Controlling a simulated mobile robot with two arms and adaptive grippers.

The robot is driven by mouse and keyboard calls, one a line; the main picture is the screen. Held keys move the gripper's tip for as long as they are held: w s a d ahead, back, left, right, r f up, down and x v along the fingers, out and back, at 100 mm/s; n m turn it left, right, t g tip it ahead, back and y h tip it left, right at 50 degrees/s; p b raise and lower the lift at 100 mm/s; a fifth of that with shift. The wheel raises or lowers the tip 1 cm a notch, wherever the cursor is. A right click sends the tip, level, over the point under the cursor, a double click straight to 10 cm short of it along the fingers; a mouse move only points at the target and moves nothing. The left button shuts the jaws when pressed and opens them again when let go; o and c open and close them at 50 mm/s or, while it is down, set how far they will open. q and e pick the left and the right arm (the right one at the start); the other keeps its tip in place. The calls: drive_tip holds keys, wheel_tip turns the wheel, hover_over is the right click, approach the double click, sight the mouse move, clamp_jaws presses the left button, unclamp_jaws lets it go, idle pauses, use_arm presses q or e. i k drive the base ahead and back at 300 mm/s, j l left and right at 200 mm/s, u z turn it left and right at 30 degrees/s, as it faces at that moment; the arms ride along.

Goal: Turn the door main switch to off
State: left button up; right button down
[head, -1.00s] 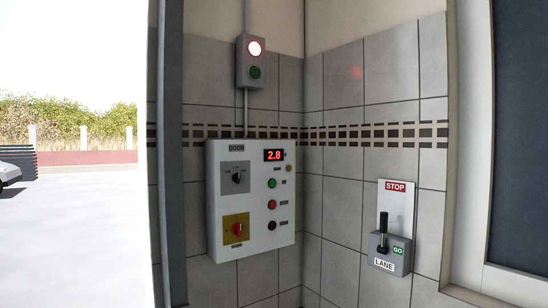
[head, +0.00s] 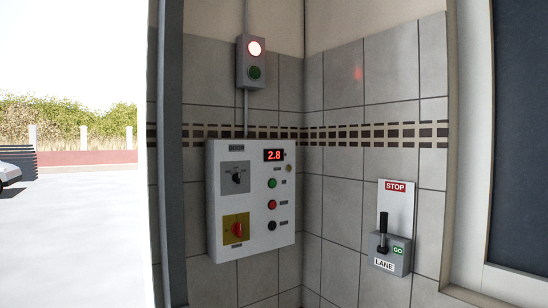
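The door control panel (head: 251,199) is a white box on the tiled wall, labelled DOOR, with a red display (head: 273,155) reading 2.8. At its lower left is a red rotary switch (head: 237,230) on a yellow plate (head: 228,220). Its knob looks roughly upright; its small markings are too small to read. Above it is a black selector knob (head: 237,178) on a grey plate. A column of green, red and black buttons is on the right. Neither of my grippers is in view.
A signal box (head: 251,62) above the panel has its upper red-white lamp lit and its lower green lamp dark. A LANE lever (head: 384,234) with STOP and GO labels is on the right wall. A grey post (head: 172,160) stands left of the panel. The space before the panel looks clear.

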sight(237, 228)
drive_tip(key=z, duration=0.2)
drive_tip(key=i+j+z, duration=0.2)
drive_tip(key=z, duration=0.25)
drive_tip(key=i+j+z, duration=0.4)
drive_tip(key=l, duration=0.1)
